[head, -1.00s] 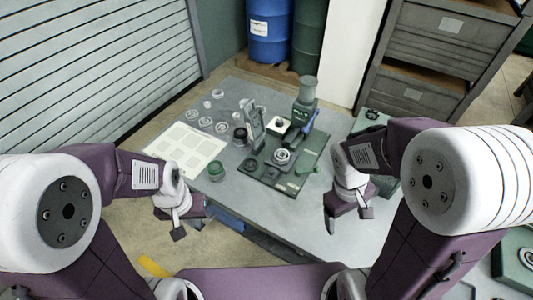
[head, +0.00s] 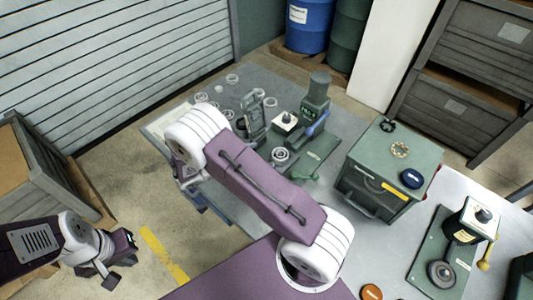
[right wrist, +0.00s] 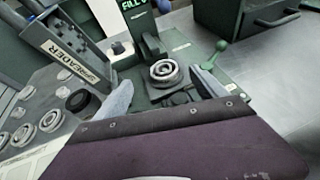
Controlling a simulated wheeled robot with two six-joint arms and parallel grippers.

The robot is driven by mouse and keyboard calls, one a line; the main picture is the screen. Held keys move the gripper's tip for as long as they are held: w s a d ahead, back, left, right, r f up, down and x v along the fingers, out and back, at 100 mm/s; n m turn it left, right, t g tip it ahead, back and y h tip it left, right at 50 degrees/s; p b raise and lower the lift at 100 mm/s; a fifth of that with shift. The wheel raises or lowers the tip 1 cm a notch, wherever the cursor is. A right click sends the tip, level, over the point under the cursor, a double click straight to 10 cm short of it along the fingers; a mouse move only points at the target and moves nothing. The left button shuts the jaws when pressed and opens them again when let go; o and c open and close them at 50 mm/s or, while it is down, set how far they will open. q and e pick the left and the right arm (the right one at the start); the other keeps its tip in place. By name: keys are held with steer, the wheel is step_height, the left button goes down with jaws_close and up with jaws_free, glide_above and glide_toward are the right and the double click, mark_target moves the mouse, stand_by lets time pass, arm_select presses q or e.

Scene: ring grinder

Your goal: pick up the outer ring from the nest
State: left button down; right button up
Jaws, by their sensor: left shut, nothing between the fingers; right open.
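A pale metal ring (head: 281,155) sits in the round nest on the green fixture plate (head: 312,160) in the head view. In the right wrist view the ring (right wrist: 165,71) shows as concentric circles, lying ahead of and between my right fingers. My right gripper (right wrist: 163,90) is open and empty, its two grey fingers spread, short of the ring. In the head view my right arm hides most of that gripper. My left gripper (head: 104,272) is shut and empty at the lower left, away from the table and over the floor.
A green press (head: 316,108) stands just behind the ring, with a spreader tool (right wrist: 70,58) to its left. A green lever (right wrist: 217,52) is right of the ring. Several loose rings (right wrist: 48,120) lie left. A green drawer box (head: 385,180) stands right.

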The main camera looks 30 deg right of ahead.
mark_target(281, 154)
steer(key=shift+s+a+f, duration=0.25)
steer(key=shift+a+f, duration=0.05)
steer(key=shift+f, duration=0.25)
steer(key=shift+a, duration=0.2)
steer(key=shift+d, duration=0.3)
steer(key=p+x, duration=0.1)
steer(key=x, duration=0.2)
steer(key=shift+d+f, duration=0.15)
steer(key=shift+d, duration=0.45)
steer(key=p+x, duration=0.1)
steer(key=x, duration=0.3)
steer(key=shift+f+p, duration=0.1)
steer(key=shift+p, duration=0.2)
steer(key=shift+d+f, duration=0.2)
steer(key=shift+d, duration=0.05)
steer(key=shift+a+r, duration=0.1)
steer(key=shift+a, duration=0.05)
steer(key=c, duration=1.6)
